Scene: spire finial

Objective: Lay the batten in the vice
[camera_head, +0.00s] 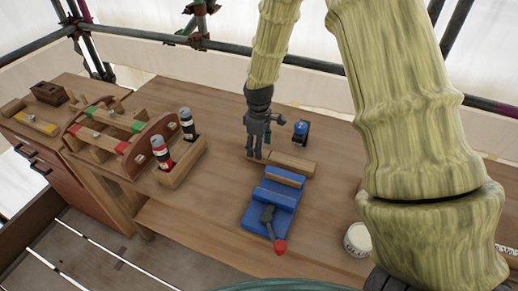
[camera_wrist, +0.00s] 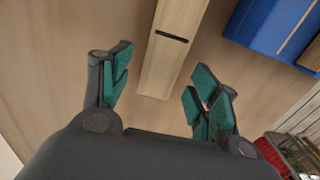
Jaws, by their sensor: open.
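The batten (camera_head: 294,163) is a plain wooden bar lying on the bench just behind the vice. In the wrist view the batten (camera_wrist: 177,50) has a dark line across it, and its near end lies between and beyond my fingers. The blue vice (camera_head: 254,217) has wooden jaw faces and a dark handle with a red knob. A corner of the vice (camera_wrist: 265,22) shows at the top right of the wrist view. My gripper (camera_head: 254,156) is over the batten's left end, open and empty, with green pads (camera_wrist: 161,83) apart. Whether the fingers straddle the batten is unclear.
A wooden holder (camera_head: 180,167) with red and black bottles stands left of the vice. A tool rack (camera_head: 103,138) is further left. A small blue-topped item (camera_head: 300,130) stands behind the batten, and a white tub (camera_head: 357,240) is at right. Bench between holder and vice is clear.

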